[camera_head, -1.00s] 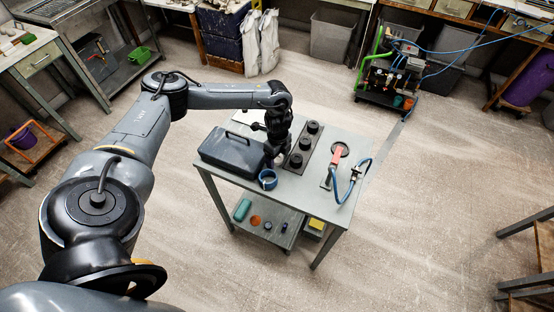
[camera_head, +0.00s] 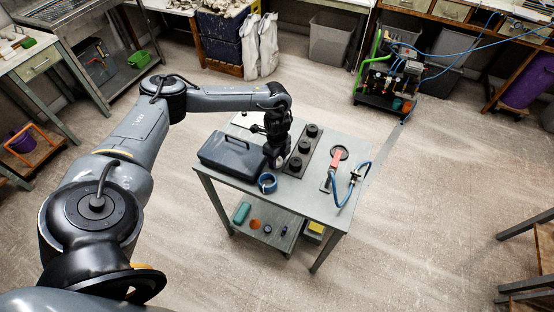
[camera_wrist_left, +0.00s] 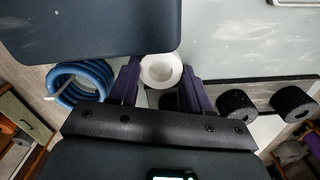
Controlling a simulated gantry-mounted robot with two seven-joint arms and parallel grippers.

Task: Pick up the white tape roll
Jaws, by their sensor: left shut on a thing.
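The white tape roll (camera_wrist_left: 161,70) shows in the left wrist view between the two dark purple fingers of my left gripper (camera_wrist_left: 160,83). The fingers are shut on it, one on each side. In the head view my left gripper (camera_head: 274,158) points down at the small table, between the dark toolbox and the black block, and mostly hides the roll. I cannot tell whether the roll touches the tabletop. My right gripper is not in view.

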